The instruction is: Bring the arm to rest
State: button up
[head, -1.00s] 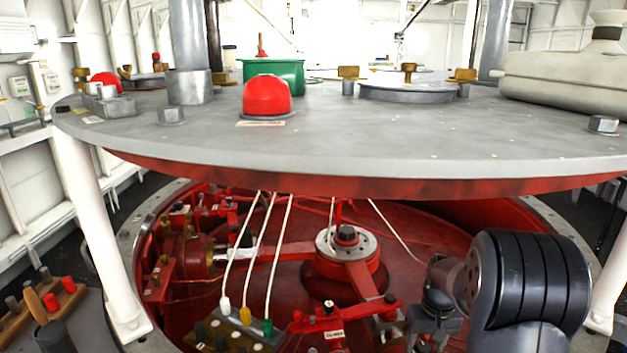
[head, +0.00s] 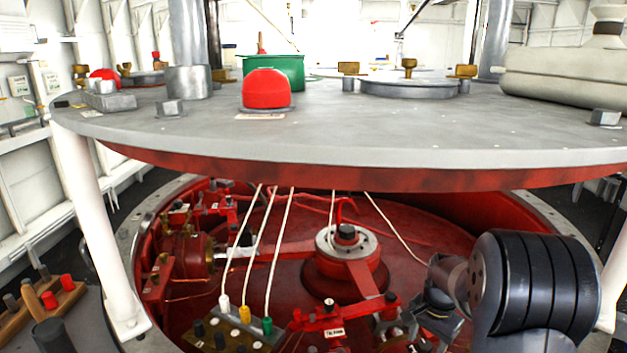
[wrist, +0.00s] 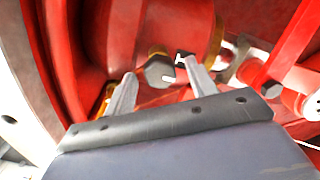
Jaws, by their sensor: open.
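My gripper (wrist: 160,67) is open in the wrist view, its two pale fingers apart with nothing held between them. Behind the fingers are a hex bolt head (wrist: 159,71) and red machinery; I cannot tell how close they are. In the head view my dark, ribbed arm (head: 535,285) is at the lower right, in front of the red well. My fingers cannot be made out there.
A round grey deck plate (head: 330,135) on white posts (head: 95,225) spans the view above the red well (head: 430,215). Cords hang beneath it to white, yellow and green plugs. A red dome (head: 266,88) and green bin (head: 275,70) stand on top.

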jog(key=m, duration=0.4)
jog(key=shift+m+b, duration=0.3)
jog(key=shift+b, duration=0.1)
jog(key=shift+s+r, duration=0.1)
jog(key=shift+r, duration=1.05)
